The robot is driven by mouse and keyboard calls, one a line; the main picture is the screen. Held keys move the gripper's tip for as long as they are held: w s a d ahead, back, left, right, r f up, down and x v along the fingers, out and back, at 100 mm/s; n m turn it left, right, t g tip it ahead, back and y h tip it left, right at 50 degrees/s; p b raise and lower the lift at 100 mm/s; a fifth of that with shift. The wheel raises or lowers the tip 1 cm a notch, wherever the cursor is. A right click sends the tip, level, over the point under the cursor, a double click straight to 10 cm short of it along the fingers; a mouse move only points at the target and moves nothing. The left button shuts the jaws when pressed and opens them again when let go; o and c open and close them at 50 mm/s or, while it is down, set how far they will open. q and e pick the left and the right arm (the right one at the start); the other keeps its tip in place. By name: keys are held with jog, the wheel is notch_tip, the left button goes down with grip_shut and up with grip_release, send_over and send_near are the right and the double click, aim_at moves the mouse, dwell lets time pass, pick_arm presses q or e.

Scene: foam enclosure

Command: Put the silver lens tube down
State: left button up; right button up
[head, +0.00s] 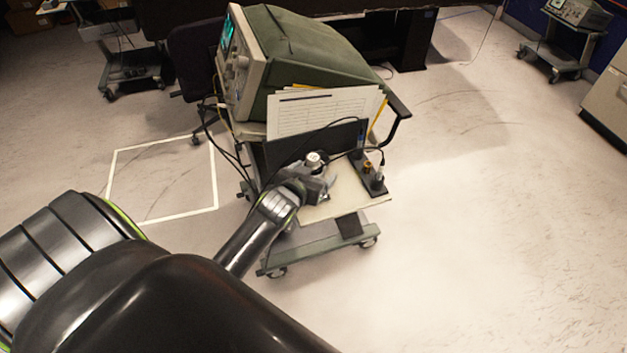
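The silver lens tube (314,159) is a small upright cylinder with a pale top and a dark band. It shows at the jaws of my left gripper (318,181), which looks shut on it. The gripper is over the front part of the cart's pale lower shelf (345,205). The gripper hides the tube's lower part, so I cannot tell whether it touches the shelf. My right gripper is not in view.
A black holder (369,174) with several small upright parts stands right of the gripper. Behind are a dark panel (300,150), papers (325,110) and a green-cased instrument (300,50) with loose cables. The shelf's front right is bare.

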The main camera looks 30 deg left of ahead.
pick_arm(q)
jog(key=c, duration=1.2)
jog(key=shift+w+r, duration=0.1)
jog(key=shift+c, duration=0.5)
